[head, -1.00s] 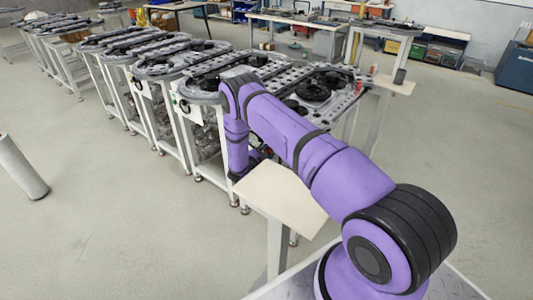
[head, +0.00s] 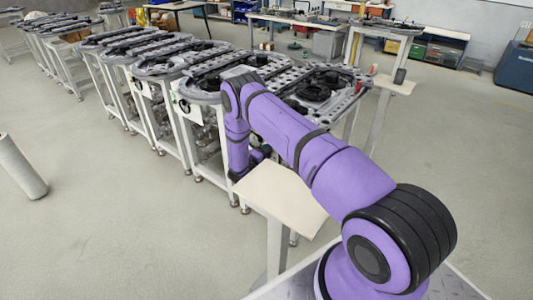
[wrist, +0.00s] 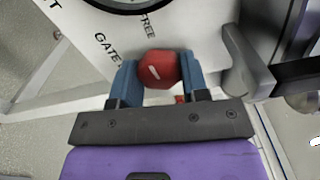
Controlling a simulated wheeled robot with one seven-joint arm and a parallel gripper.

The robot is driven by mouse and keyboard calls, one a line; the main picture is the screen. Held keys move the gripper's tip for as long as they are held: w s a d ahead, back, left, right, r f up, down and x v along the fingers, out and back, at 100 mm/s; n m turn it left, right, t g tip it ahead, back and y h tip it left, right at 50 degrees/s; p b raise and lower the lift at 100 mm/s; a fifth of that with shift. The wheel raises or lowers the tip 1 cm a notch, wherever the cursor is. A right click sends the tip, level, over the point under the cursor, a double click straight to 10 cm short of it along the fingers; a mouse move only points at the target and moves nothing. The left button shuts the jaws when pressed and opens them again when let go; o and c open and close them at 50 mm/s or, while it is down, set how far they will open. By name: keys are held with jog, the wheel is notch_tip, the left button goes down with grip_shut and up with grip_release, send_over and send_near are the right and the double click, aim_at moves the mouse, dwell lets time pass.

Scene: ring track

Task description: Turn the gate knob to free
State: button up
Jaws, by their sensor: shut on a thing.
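The gate knob (wrist: 158,70) is red and faceted, with a short white mark on its face. In the wrist view it sits on a pale panel (wrist: 185,28), between the two blue fingers of my gripper (wrist: 159,66). The fingers are shut on it from both sides. The printed word "FREE" (wrist: 148,25) is above the knob, and "GATE" (wrist: 106,43) is up to the left. The white mark slants from upper left to lower right. In the head view my arm hides the knob.
A grey metal bracket (wrist: 245,62) stands close to the right of the fingers. A round dark-rimmed dial (wrist: 128,4) is above. In the head view, track tables (head: 165,68) run to the left, and a pale small table (head: 280,192) stands below my arm. Open floor lies left.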

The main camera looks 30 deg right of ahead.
jog(key=shift+s+f+m, duration=0.1)
jog(key=shift+m, duration=0.6)
jog(key=o, duration=0.9)
jog(key=v, duration=1)
jog(key=shift+s+a, duration=0.1)
jog(key=shift+a, duration=0.3)
